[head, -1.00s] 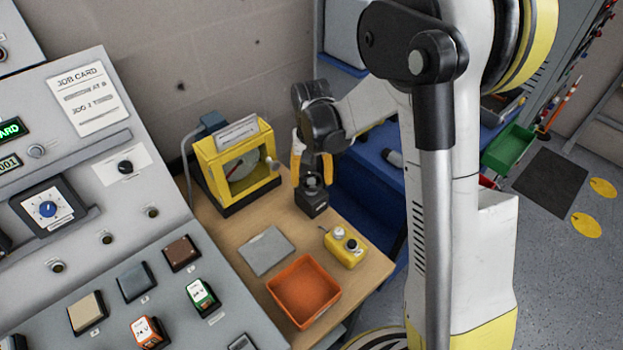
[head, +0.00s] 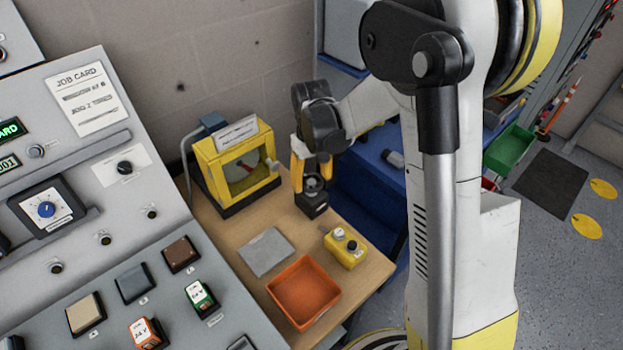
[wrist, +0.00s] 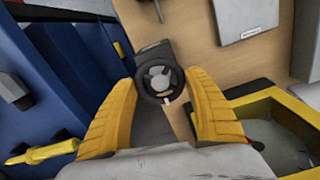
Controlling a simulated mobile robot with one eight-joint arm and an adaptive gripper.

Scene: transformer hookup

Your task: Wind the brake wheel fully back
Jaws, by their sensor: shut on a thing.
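The brake wheel (head: 313,183) is a small black handwheel on a dark block at the back right of the wooden bench. In the wrist view the wheel (wrist: 160,80) shows as a black ring with a grey spoked centre and a light mark on its near rim. My gripper (head: 311,178) points down over it, its yellow fingers on either side of the wheel. In the wrist view my gripper (wrist: 160,82) is shut on the wheel's rim, with both fingertips at its edge. The exact finger contact is partly hidden in the head view.
A yellow-framed gauge box (head: 237,166) with a red needle stands close left of the wheel. A grey plate (head: 266,252), an orange tray (head: 303,292) and a yellow button box (head: 345,248) lie in front. A grey control console (head: 120,235) fills the left.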

